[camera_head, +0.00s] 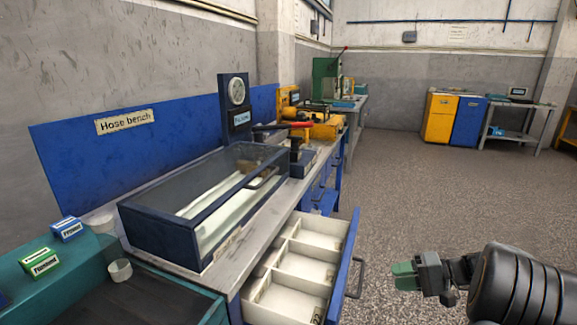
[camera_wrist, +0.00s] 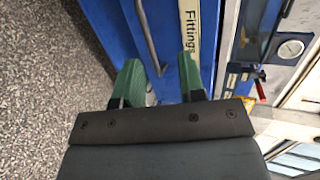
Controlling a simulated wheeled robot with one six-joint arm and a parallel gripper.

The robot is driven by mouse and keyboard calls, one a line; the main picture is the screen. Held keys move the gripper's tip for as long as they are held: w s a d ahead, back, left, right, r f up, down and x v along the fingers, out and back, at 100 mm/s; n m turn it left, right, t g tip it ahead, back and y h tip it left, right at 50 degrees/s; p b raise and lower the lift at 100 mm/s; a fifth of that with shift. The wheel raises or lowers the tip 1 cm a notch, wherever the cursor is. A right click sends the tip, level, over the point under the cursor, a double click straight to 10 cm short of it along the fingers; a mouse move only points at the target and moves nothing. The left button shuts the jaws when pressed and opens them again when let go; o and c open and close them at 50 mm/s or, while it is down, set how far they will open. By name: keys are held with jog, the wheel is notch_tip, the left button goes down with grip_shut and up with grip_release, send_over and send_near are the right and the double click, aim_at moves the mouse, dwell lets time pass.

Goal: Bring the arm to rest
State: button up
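My gripper (camera_head: 405,276) is at the lower right in the head view, out over the floor and to the right of the open drawer. In the wrist view, its two green fingers (camera_wrist: 160,80) are spread apart with nothing between them. Beyond them shows the blue drawer front with its grey handle (camera_wrist: 149,38) and the label strip reading "Fittings" (camera_wrist: 190,30). The fingers look clear of the handle, though the exact distance is hard to tell.
The drawer (camera_head: 310,265) stands pulled out from the hose bench, its white compartments looking empty. A glass-topped case (camera_head: 205,195) and a gauge (camera_head: 237,92) stand on the bench. Yellow and blue cabinets (camera_head: 440,117) are at the back. The floor (camera_head: 420,190) is clear.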

jog(key=s+a+r+n+h+p, duration=0.1)
jog(key=s+a+r+h+p, duration=0.3)
jog(key=r+p, duration=0.4)
jog(key=s+a+r+n+h+p, duration=0.2)
jog(key=s+a+r+h+p, duration=0.2)
jog(key=r+p, duration=0.5)
jog(key=s+a+r+n+h+p, duration=0.1)
jog(key=s+a+r+h+p, duration=0.4)
jog(key=r, duration=0.7)
jog(key=s+a+p, duration=0.1)
jog(key=a+p, duration=0.1)
jog(key=p, duration=0.1)
jog(key=shift+s+a+r+n+g, duration=0.3)
jog(key=shift+a+g, duration=0.1)
jog(key=shift+a, duration=0.15)
